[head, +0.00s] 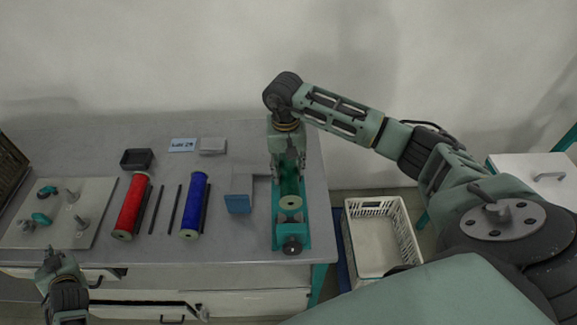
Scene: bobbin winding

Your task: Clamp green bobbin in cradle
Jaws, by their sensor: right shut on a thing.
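The green bobbin (290,187) lies lengthwise in the teal cradle (278,241) at the right of the table, its pale end flange facing me. A dark round knob (291,245) sits on the cradle's near end. My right gripper (289,176) reaches down from above and is shut on the green bobbin near its far part, which the gripper hides. Whether the bobbin is fully seated I cannot tell. My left gripper (52,259) is low at the table's front left edge, away from the cradle; its fingers are too small to read.
Red (131,207) and blue (193,207) bobbins lie left of the cradle, with thin dark rods between them. A blue-grey block (238,203) stands close to the cradle's left. A plate with pegs (93,235) is at far left. A white basket (359,249) stands right of the table.

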